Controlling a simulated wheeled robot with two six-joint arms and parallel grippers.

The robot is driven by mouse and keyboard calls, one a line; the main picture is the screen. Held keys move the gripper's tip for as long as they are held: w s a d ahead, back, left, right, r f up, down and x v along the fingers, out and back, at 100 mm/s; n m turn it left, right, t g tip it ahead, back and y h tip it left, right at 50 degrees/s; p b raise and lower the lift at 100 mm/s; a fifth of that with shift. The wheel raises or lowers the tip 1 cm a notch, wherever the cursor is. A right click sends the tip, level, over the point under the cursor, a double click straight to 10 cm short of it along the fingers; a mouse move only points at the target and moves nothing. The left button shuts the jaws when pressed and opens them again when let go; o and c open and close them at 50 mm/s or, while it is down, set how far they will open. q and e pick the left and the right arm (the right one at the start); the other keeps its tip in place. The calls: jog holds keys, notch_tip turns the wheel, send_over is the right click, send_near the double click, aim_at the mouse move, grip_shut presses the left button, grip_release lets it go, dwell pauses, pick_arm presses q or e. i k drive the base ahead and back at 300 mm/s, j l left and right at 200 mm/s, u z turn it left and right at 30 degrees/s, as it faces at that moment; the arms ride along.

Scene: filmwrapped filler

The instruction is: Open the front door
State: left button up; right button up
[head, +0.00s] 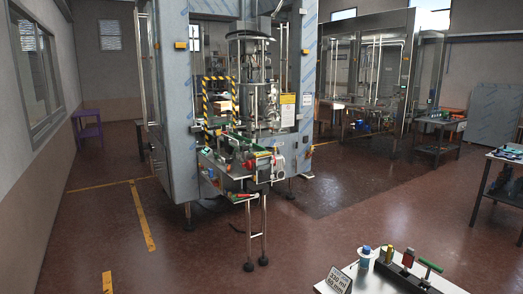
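The filler machine (178,120) stands ahead of me, a tall grey cabinet with film-wrapped panels. Its front shows a wide opening with a metal filling unit (253,85) inside. A yellow-and-black striped frame (206,105) stands in the left part of this opening. I cannot tell which panel is the front door, or whether a clear door covers the opening. A short conveyor (228,172) on metal legs juts out of the front toward me. Neither of my grippers shows in the head view.
A light table (390,286) with a bottle (365,256), tools and a small sign (339,280) stands at the lower right. Another table (504,155) is at the right edge. The brown floor (190,265) before the machine is clear, with yellow lines on its left.

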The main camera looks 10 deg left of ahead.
aim_at(288, 110)
jog(key=i+u, duration=0.3)
jog(key=u, duration=0.15)
jog(key=i+j+u, duration=0.1)
jog(key=i+u, duration=0.3)
jog(key=i, duration=0.45)
jog(key=i+l+u, duration=0.15)
jog(key=i+u, duration=0.2)
jog(key=i, duration=0.45)
jog(key=i+z, duration=0.3)
jog(key=i, duration=0.25)
jog(key=i+j+z, duration=0.25)
jog(key=i, duration=0.25)
jog(key=i+l+z, duration=0.15)
jog(key=z, duration=0.25)
jog(key=i+z, duration=0.5)
jog(key=z, duration=0.3)
jog(key=i+z, duration=0.25)
jog(key=z, duration=0.15)
jog(key=i+l+z, duration=0.1)
jog(key=i+z, duration=0.25)
jog(key=i, duration=0.25)
jog(key=i+z, duration=0.35)
jog(key=i, duration=2)
jog(key=i+u, duration=0.25)
jog(key=i, duration=0.3)
jog(key=u, duration=1.55)
